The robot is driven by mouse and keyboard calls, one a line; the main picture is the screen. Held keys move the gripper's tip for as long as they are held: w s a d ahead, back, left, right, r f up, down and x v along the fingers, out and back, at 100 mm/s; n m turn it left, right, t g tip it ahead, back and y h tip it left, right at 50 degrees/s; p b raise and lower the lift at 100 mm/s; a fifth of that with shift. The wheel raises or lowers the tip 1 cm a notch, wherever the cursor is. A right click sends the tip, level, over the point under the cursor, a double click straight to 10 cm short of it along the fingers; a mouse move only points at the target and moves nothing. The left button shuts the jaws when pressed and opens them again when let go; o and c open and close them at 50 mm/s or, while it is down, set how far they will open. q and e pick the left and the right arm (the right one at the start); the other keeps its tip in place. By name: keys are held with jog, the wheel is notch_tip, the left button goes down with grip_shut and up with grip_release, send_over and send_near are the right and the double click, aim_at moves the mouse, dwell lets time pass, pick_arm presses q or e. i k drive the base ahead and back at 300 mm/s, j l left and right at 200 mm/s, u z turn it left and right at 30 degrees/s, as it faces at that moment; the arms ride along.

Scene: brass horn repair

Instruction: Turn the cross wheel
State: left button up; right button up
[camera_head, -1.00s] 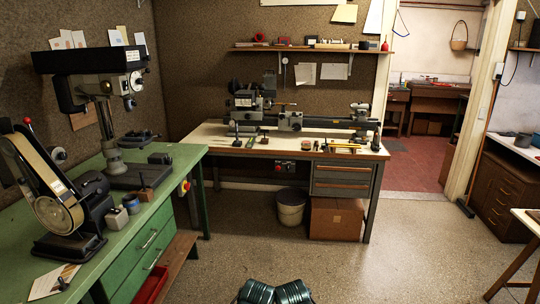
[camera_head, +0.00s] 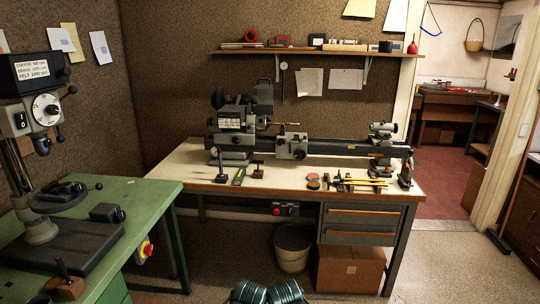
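A small metal lathe (camera_head: 330,147) stands on the cream-topped workbench ahead. Its carriage (camera_head: 291,145) sits near the middle of the bed, with a small round wheel or dial (camera_head: 299,154) on its front. I cannot tell surely whether this is the cross wheel; it is too small to make out. The headstock (camera_head: 233,125) is at the left and the tailstock (camera_head: 381,139) at the right. Neither gripper is in view; only dark teal parts of my own body show at the bottom edge. Nothing of mine touches the lathe.
Small tools and yellow rods (camera_head: 362,182) lie along the bench's front. A green bench (camera_head: 150,195) with a drill press (camera_head: 40,220) stands at the left. A bucket (camera_head: 294,248) and cardboard box (camera_head: 350,270) are under the workbench. Floor shows before it.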

aim_at(281, 141)
jog(key=i, duration=1.9)
jog(key=i+j+z, duration=0.25)
jog(key=i, duration=0.7)
jog(key=l, duration=0.1)
